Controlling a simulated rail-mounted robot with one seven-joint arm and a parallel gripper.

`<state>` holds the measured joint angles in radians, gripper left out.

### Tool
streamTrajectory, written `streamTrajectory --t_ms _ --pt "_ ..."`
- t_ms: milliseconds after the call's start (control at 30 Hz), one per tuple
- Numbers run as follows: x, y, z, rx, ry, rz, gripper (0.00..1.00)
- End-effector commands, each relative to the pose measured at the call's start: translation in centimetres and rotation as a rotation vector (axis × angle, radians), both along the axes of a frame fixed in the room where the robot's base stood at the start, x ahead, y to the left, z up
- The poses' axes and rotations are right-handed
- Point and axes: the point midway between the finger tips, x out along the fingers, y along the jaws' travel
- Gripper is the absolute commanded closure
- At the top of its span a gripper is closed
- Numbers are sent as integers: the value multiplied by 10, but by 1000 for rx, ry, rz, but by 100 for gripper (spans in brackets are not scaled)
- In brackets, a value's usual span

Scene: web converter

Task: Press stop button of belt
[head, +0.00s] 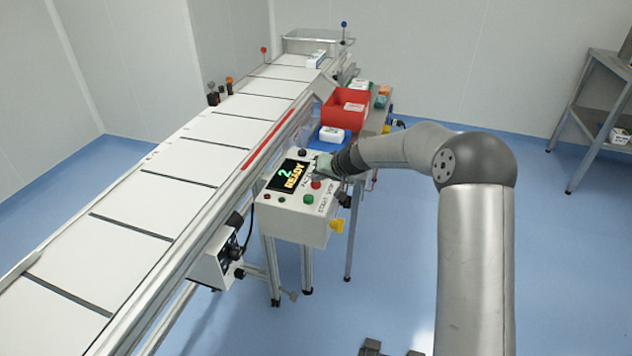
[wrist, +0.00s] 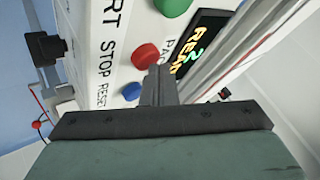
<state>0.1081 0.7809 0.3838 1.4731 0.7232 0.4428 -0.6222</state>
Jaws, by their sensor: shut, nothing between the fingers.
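The white control box (head: 290,222) beside the belt has a dark display (head: 289,176) reading "2 READY". Its red button (wrist: 145,56), level with the STOP label, shows in the wrist view between the green button (wrist: 172,6) and the blue button (wrist: 131,91), which is by RESET. The red button (head: 316,184) and green button (head: 308,199) also show in the head view. My gripper (wrist: 159,72) is shut and empty, its fingertips just beside the red button's lower right edge in the picture. I cannot tell whether they touch it. In the head view, the wrist hides part of the panel.
The conveyor belt (head: 185,167) runs along the box's left, with a white package (head: 316,59) at its far end. A red bin (head: 346,108) and a blue tray holding a white item (head: 332,134) lie behind the box.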

Motion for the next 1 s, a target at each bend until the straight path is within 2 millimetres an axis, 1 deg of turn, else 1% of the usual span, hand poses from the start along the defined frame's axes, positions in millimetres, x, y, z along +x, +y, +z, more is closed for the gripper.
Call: streamTrajectory --t_ms 200,567,667,1000 --pt "0 0 14 0 -1 1 100" --pt "0 0 15 0 -1 -1 100" --pt "0 0 19 0 -1 0 100" --pt "0 0 52 0 -3 0 100"
